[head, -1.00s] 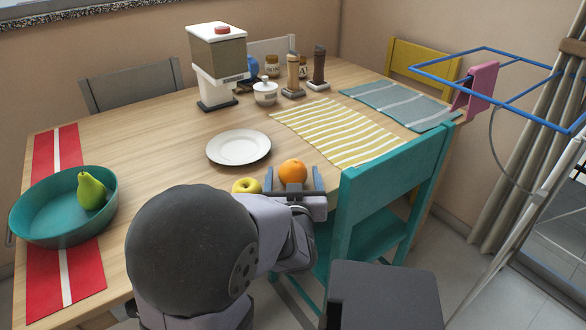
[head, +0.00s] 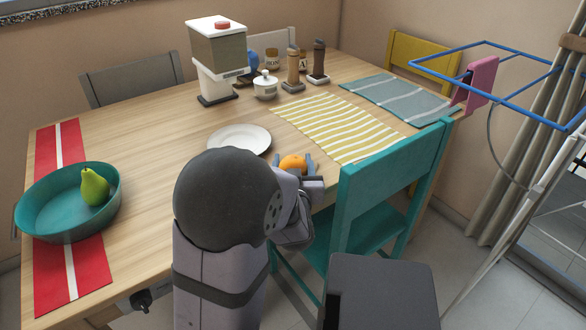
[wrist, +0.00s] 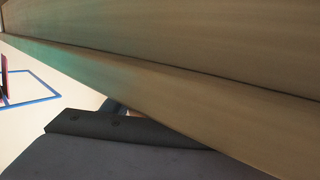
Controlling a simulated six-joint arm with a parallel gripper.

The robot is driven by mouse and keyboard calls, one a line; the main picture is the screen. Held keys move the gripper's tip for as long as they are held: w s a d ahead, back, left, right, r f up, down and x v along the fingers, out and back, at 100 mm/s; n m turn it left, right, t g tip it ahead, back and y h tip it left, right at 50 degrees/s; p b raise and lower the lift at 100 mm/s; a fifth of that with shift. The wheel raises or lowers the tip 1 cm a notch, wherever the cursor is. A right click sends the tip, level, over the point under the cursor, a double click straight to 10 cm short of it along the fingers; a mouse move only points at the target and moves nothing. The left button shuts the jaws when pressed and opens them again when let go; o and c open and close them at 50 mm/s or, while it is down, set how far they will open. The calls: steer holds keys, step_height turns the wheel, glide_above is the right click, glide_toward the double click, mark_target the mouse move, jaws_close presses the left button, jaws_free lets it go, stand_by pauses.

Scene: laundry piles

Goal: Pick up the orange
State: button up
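The orange (head: 292,162) is at the table's near edge in the head view, with its lower part hidden by my wrist. My gripper (head: 294,166) has one finger on each side of it, close against the fruit; it looks shut on the orange. I cannot tell any lift off the table. In the wrist view, the dark body of my gripper fills the bottom and the orange does not show.
A white plate (head: 240,136) lies just behind my arm. A teal chair (head: 390,185) stands close on the right. A teal bowl (head: 40,214) with a green pear (head: 94,187) is at the left. The wooden table edge (wrist: 180,90) crosses the wrist view closely.

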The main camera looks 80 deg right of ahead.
steer(key=shift+r, duration=0.1)
step_height(320, 180, up, 10)
steer(key=p, duration=0.3)
stand_by(0.4)
